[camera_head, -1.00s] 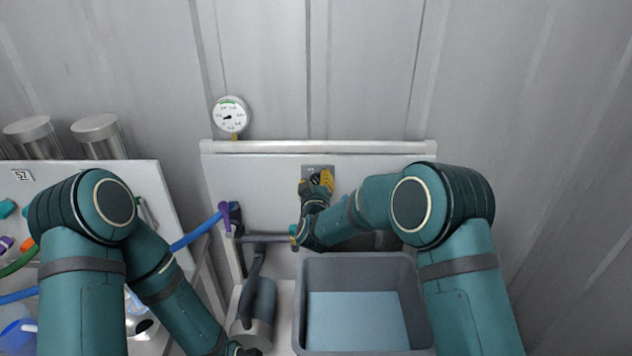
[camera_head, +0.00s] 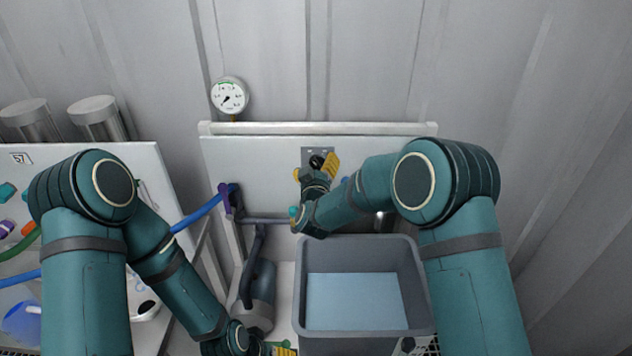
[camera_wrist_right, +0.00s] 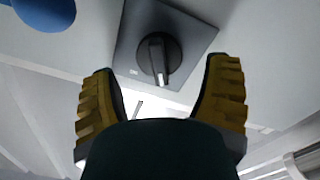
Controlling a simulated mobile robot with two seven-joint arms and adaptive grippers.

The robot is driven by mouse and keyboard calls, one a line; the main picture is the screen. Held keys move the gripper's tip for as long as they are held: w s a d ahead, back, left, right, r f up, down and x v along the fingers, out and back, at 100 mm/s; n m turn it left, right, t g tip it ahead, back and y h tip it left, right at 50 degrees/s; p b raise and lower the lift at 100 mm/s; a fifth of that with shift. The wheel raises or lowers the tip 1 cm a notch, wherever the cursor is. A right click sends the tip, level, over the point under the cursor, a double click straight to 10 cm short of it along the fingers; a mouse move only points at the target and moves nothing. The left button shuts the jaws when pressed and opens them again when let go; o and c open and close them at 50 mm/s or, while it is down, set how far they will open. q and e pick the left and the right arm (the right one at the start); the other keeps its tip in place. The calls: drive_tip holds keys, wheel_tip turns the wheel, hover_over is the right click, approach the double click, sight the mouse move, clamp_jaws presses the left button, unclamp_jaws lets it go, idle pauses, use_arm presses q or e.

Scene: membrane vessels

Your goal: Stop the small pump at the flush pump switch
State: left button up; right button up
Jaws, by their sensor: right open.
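The flush pump switch is a black rotary knob (camera_head: 317,161) on a grey plate (camera_head: 306,155) on the white panel. In the right wrist view the knob (camera_wrist_right: 157,58) shows large, with its white mark at the lower end of its bar. My right gripper (camera_head: 315,169) is open in front of it, with one yellow finger on each side and visible gaps to the knob. A grey pump-like cylinder (camera_head: 262,292) with a pipe stands below the panel. My left gripper (camera_head: 283,349) is low at the bottom edge, partly cut off; its jaw opening is unclear.
A grey bin (camera_head: 357,345) with a blue-grey inside stands below my right forearm. A round gauge (camera_head: 229,95) is above the panel's white rail (camera_head: 320,128); its needle points lower left. A blue hose (camera_head: 200,211) and purple handle (camera_head: 224,198) are left of the panel.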

drive_tip(key=s, duration=1)
drive_tip(key=shift+s, duration=0.25)
